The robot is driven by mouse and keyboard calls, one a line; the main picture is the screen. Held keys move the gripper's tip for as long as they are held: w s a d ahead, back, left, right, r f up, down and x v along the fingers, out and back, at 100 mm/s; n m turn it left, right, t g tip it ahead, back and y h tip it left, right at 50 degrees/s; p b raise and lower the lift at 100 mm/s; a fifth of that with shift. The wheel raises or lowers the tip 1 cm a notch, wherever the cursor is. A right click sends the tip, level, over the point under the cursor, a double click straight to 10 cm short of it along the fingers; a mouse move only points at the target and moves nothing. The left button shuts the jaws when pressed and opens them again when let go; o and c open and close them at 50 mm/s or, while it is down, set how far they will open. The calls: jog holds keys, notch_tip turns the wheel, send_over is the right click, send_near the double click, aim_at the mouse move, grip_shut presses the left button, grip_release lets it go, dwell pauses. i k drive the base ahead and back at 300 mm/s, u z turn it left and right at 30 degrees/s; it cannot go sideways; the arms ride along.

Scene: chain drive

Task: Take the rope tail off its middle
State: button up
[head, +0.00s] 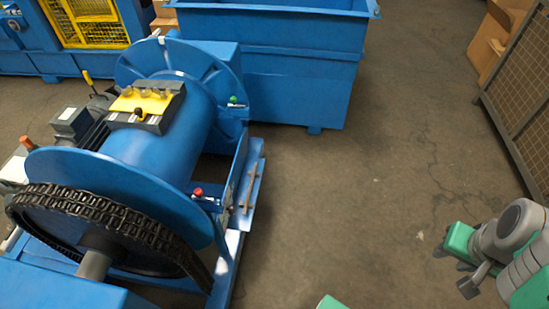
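A blue winch drum (165,130) stands at the left between two round blue flanges. A thin brown strip (250,188) lies along the blue rail (259,163) at the right side of the winch frame; it may be the rope tail, but it is too small to be sure. I see no other rope. My gripper (455,268) is at the lower right, over bare floor, well to the right of the winch and apart from it. I see nothing held in it. Its fingers are small and partly turned away, so their opening is unclear.
A heavy chain (120,222) runs around the near wheel. A black and yellow control box (147,106) sits atop the winch. A red knob (197,192) and green knob (233,99) are on the frame. A blue bin (300,70) stands behind; a mesh panel (522,105) is at right. Middle floor is clear.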

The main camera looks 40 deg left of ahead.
aim_at(246, 205)
jog(key=u, duration=0.35)
jog(key=i, duration=1.3)
jog(key=u, duration=1.75)
jog(key=i, duration=0.9)
jog(key=u, duration=0.8)
